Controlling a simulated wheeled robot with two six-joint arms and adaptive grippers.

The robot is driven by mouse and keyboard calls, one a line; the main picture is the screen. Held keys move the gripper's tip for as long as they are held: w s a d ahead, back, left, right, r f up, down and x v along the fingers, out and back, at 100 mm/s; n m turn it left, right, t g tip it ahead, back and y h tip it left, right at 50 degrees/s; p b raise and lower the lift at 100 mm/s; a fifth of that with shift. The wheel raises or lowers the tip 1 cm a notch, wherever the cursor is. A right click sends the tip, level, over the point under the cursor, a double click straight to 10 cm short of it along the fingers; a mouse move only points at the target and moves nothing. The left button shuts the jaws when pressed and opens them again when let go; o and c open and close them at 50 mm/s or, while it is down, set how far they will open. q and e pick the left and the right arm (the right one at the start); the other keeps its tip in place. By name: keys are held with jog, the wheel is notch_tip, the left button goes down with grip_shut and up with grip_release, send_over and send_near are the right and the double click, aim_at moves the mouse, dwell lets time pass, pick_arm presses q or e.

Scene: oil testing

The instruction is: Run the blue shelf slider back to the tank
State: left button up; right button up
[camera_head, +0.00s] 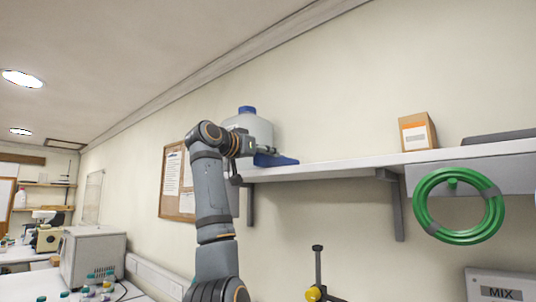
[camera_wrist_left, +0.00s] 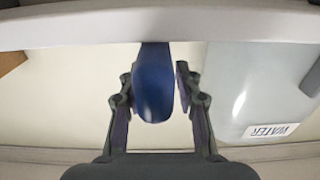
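The blue slider (camera_head: 276,160) sits at the left part of the wall shelf. In the left wrist view the blue slider (camera_wrist_left: 154,85) shows as a long rounded piece reaching between the fingers. My left gripper (camera_wrist_left: 155,75) is open around it, with a narrow gap visible on each side. In the head view my left gripper (camera_head: 245,147) is at the shelf's left end, partly hidden by its own wrist. The translucent tank (camera_head: 258,129) with a blue cap stands on the shelf just behind. Its WATER label shows on the tank (camera_wrist_left: 250,95) in the wrist view. My right gripper is out of view.
The white shelf (camera_head: 340,166) runs right along the wall. It bears a cardboard box (camera_head: 417,132); a green hose coil (camera_head: 458,206) hangs at its right. A dark stand (camera_head: 318,270) is below. A corkboard (camera_head: 178,184) hangs at left. The shelf between tank and box is clear.

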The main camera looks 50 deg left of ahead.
pick_arm(q)
jog(key=shift+o, duration=0.8)
jog(key=shift+a+f, duration=0.1)
jog(key=shift+a, duration=0.1)
jog(key=shift+d, duration=0.15)
jog(key=shift+s+d, duration=0.1)
jog(key=shift+s, duration=0.15)
jog(key=v, duration=1.1)
jog(key=shift+s, duration=0.25)
